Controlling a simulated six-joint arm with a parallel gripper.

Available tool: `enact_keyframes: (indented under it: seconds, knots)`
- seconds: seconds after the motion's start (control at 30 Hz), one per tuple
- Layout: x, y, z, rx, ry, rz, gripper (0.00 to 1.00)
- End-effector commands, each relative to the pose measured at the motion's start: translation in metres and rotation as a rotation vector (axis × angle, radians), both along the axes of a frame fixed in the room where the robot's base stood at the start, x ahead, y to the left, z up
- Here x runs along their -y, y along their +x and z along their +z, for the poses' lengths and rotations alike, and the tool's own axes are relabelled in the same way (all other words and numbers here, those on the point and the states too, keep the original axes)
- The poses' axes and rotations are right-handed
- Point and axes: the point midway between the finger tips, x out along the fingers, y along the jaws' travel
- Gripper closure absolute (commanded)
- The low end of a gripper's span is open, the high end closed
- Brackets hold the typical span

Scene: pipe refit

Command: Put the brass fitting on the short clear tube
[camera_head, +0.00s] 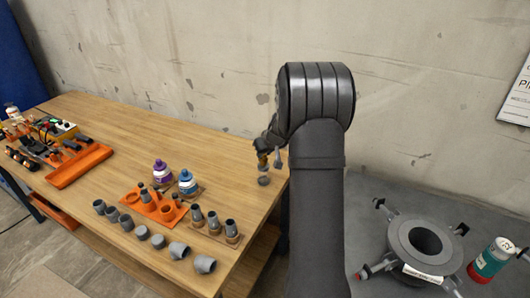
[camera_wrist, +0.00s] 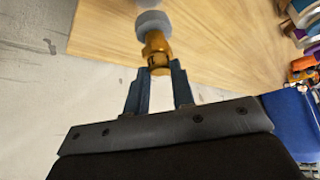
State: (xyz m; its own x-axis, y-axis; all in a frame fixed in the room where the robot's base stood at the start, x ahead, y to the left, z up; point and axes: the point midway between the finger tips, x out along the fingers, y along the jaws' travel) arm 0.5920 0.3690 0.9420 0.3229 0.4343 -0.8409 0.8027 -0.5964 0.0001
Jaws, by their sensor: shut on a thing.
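My gripper (camera_wrist: 158,82) is shut on the brass fitting (camera_wrist: 157,48), which sits between the two fingertips in the wrist view. In the head view the fitting (camera_head: 262,147) shows as a small golden piece over the table's right part. A round grey piece (camera_wrist: 153,23) lies just beyond the fitting in the wrist view. In the head view this grey piece (camera_head: 263,181) is on or just above the table, below the gripper. I cannot tell whether fitting and grey piece touch. I cannot make out a short clear tube with certainty.
The wooden table (camera_head: 110,125) bears a row of grey pipe fittings (camera_head: 142,232), an orange holder (camera_head: 150,208), two bottles (camera_head: 187,182) and a stand of upright pieces (camera_head: 213,221). An orange tray (camera_head: 80,165) is at left. A grey flange (camera_head: 400,240) stands at right.

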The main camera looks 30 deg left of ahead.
Motion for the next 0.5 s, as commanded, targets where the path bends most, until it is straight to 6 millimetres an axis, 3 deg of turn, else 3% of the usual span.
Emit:
enact_keyframes:
  seconds: [0.03,0.07,0.17,0.5]
  knots:
    - [0.0001,-0.0001,-0.002,-0.001,-0.001,0.0,1.0]
    - [0.0001,-0.0001,-0.0024,-0.001,-0.001,0.0,0.75]
    - [0.0001,-0.0001,-0.0019,0.0,0.0,0.0,0.56]
    - [0.0,0.0,0.0011,0.0,0.0,0.0,0.56]
